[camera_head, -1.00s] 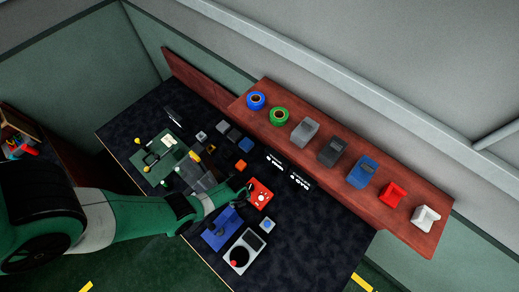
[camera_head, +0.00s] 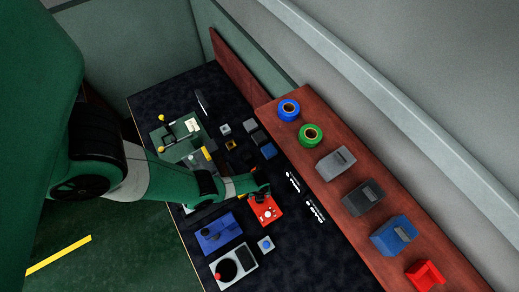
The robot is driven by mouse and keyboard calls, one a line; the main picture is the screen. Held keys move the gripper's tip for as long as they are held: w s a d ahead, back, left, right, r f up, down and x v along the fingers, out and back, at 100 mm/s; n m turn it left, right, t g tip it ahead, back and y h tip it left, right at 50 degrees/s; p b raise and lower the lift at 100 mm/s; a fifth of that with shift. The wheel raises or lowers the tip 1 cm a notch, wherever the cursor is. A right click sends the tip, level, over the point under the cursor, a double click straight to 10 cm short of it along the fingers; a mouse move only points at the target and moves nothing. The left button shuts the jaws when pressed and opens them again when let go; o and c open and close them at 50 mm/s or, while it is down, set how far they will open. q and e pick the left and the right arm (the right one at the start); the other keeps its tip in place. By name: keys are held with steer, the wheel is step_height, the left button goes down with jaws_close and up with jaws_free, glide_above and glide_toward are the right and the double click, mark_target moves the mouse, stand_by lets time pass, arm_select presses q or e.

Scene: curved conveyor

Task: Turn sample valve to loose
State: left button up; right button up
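I cannot tell for certain which part is the sample valve. A red box (camera_head: 266,211) with light round knobs on its face lies on the dark table. My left gripper (camera_head: 260,186) is just above its upper edge in the picture, at the end of the green and white arm from the left. The gripper partly hides the box's top edge. I cannot see whether its fingers are open, shut or touching the box. My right gripper is not in view.
On the table (camera_head: 165,92) are a blue fixture (camera_head: 215,232), a grey unit with a red knob (camera_head: 232,267), a small blue-buttoned cube (camera_head: 266,244) and a green board (camera_head: 172,142). The red-brown shelf (camera_head: 318,128) at right carries tape rolls and several bins.

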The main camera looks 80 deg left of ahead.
arm_select(q)
step_height(320, 180, down, 5)
steer(key=shift+r+b, duration=0.2)
steer(key=shift+b, duration=1)
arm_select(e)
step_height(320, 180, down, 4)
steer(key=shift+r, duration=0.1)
arm_select(q)
jaws_close()
